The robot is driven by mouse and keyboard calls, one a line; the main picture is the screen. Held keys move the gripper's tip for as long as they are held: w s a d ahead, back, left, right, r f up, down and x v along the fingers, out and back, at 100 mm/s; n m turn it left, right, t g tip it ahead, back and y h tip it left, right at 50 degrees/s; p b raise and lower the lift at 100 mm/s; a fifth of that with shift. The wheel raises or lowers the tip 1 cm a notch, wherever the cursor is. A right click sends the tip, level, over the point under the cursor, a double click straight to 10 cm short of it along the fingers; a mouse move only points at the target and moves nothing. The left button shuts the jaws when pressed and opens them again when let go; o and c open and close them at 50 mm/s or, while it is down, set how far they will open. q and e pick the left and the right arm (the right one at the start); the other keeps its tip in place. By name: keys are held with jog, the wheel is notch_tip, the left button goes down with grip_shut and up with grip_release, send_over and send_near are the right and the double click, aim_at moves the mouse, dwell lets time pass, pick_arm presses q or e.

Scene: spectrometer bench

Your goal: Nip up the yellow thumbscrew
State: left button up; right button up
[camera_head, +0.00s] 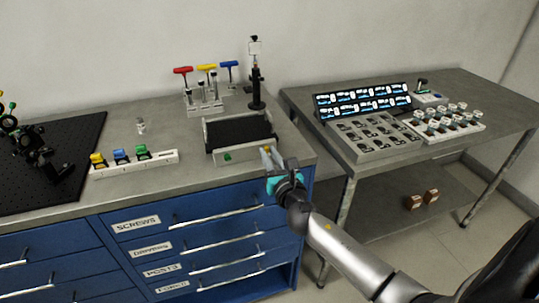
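A small yellow piece (97,159), which looks like the yellow thumbscrew, sits at the left end of a pale strip (165,158) on the blue cabinet's top. A blue piece (120,155) and a green piece (142,152) sit beside it in a row. My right gripper (269,154) is at the cabinet's front right corner, by the black-lined tray and well to the right of the yellow piece. Its fingers point up and away from me. Their gap is too small in view to judge. No object shows between them. My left gripper is out of view.
A tray with a black lining (208,149) stands left of my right gripper. Behind it are T-handled tools (205,68) in a rack and a black post (256,90). Dark optics (30,145) stand on the black breadboard at left. A second table (455,85) stands at right.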

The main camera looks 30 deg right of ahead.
grip_shut()
